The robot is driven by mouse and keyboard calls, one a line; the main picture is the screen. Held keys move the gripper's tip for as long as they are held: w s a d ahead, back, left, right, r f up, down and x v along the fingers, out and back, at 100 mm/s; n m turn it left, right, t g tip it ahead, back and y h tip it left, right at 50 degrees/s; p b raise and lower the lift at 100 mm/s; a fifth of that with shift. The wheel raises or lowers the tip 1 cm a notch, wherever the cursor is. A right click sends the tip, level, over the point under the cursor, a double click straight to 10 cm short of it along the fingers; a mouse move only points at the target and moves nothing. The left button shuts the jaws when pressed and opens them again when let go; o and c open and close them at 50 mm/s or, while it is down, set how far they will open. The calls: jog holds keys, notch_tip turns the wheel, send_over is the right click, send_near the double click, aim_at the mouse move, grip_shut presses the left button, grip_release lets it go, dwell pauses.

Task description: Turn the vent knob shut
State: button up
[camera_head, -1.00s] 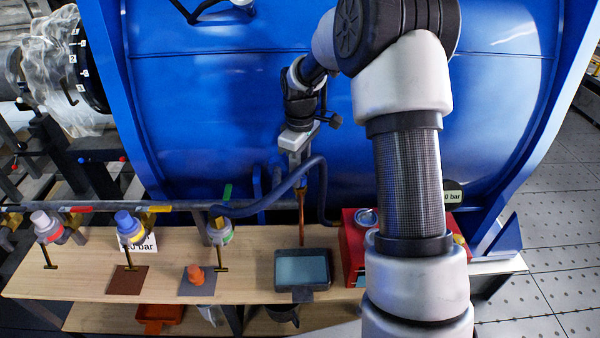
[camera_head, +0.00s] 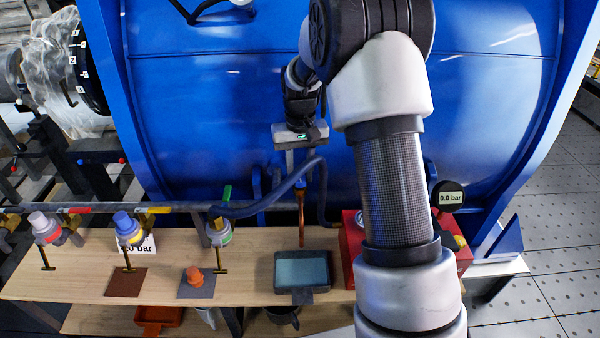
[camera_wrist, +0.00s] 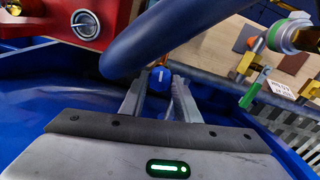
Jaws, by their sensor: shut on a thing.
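The vent knob (camera_wrist: 160,79) is a small round blue knob with a white mark on its face, seen between the fingers in the wrist view. My gripper (camera_wrist: 161,82) is shut on it, one finger on each side. A gauge (camera_head: 452,198) at the right reads 0.0 bar.
A thick blue hose (camera_head: 265,208) loops close by my fingers. Valves with coloured handles line the pipe at left.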

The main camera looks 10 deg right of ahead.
aim_at(300, 177)
jog(key=shift+m, duration=0.9)
jog(key=o, duration=1)
jog(key=shift+o, duration=0.2)
jog(key=shift+r, duration=0.1)
notch_tip(300, 177, up, 17)
jog(key=shift+r+p, duration=0.15)
jog(key=shift+p, duration=0.15)
